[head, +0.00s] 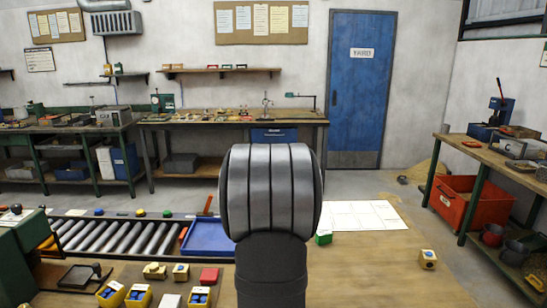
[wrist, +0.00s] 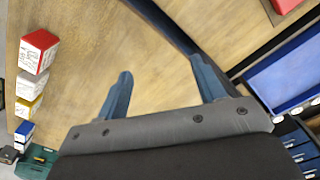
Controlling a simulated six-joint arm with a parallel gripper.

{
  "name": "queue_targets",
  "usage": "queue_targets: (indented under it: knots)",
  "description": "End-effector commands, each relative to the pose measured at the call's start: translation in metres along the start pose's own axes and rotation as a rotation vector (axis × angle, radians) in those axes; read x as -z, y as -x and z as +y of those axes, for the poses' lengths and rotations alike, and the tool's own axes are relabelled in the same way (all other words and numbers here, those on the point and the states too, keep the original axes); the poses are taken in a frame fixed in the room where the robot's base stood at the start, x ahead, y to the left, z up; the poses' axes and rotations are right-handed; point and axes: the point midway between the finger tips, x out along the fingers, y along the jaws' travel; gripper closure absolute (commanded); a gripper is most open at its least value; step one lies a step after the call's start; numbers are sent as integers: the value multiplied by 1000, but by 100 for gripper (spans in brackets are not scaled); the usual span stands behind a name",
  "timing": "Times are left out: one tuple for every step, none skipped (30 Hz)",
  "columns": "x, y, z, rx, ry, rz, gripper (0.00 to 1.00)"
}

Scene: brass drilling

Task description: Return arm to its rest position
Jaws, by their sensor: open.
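My gripper (wrist: 160,65) shows in the wrist view with its two blue fingers spread apart. Nothing is between them, and bare wooden table lies beyond. In the head view my thick grey arm link rises in the middle, over the wooden table (head: 375,275); the gripper itself cannot be made out there.
The blue tray (head: 208,238) lies left of my arm, beside the roller conveyor (head: 115,236). Yellow bins (head: 138,296) and a red block (head: 209,276) are at front left. A green block (head: 323,238) and white sheet (head: 362,215) are right. The front right table is mostly clear.

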Motion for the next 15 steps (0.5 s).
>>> queue_targets:
  knots:
    - [7, 1, 10, 0, -21, 0, 37]
    - [10, 2, 15, 0, -32, 0, 37]
    - [14, 2, 21, 0, -46, 0, 37]
    - [17, 3, 26, 0, -57, 0, 37]
    - [20, 3, 31, 0, -68, 0, 37]
    - [24, 4, 38, 0, -82, 0, 37]
    - [27, 5, 44, 0, -93, 0, 37]
    - [30, 5, 48, 0, -103, 0, 37]
    - [34, 6, 56, 0, -117, 0, 37]
    - [36, 6, 60, 0, -127, -1, 37]
    - [38, 7, 65, 0, -137, -1, 37]
    - [42, 8, 72, 0, -150, -1, 37]
    - [44, 8, 76, 0, -158, -1, 37]
    - [46, 9, 80, 0, -166, -1, 37]
    - [48, 9, 86, 0, -177, -1, 37]
